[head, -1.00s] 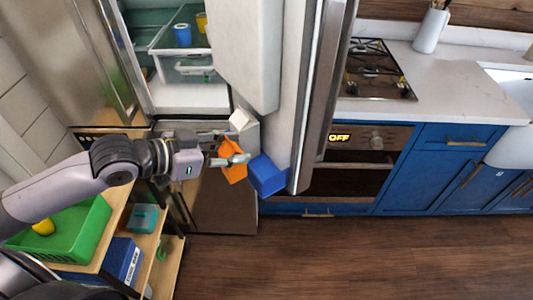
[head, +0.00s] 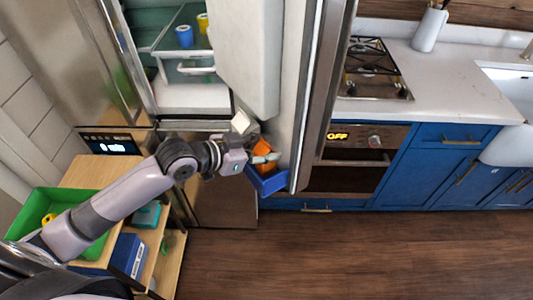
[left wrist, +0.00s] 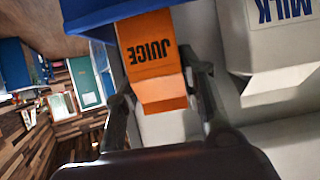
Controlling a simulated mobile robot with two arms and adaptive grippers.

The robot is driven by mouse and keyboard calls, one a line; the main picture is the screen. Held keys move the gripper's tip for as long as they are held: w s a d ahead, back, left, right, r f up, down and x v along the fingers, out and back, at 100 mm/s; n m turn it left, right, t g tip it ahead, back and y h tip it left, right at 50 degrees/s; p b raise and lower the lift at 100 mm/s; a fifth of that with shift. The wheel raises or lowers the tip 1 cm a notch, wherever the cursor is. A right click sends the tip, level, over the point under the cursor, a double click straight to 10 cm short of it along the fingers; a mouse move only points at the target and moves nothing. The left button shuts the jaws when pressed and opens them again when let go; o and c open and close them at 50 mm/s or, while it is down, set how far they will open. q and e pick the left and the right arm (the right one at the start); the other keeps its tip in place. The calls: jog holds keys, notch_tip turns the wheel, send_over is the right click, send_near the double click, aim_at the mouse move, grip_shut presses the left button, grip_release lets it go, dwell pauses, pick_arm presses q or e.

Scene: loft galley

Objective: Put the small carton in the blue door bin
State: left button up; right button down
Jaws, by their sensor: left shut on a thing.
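The small carton is orange with JUICE on it and shows at the fridge door in the head view (head: 264,145). In the left wrist view the carton (left wrist: 152,62) lies between my fingers, its far end at the edge of the blue bin. My left gripper (head: 266,159) is shut on it. The blue door bin (head: 268,184) sits low on the open fridge door, just below the gripper; it also shows at the top of the left wrist view (left wrist: 92,14). I cannot tell how far the carton reaches into the bin. My right gripper is out of view.
A white milk carton (left wrist: 278,42) stands close beside the juice, also seen in the head view (head: 240,122). The open fridge door (head: 290,100) is at the right of the arm. A green crate (head: 28,222) stands on a wooden shelf unit (head: 85,172) at left. The floor is clear.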

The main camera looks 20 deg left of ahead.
pick_arm(q)
jog(key=shift+f, duration=0.8)
jog(key=shift+w+d+f+p, duration=0.15)
jog(key=shift+d+f+p, duration=0.05)
jog(key=shift+f+p, duration=0.45)
jog(key=shift+f, duration=0.1)
jog(key=shift+f, duration=0.1)
jog(key=o, duration=1.3)
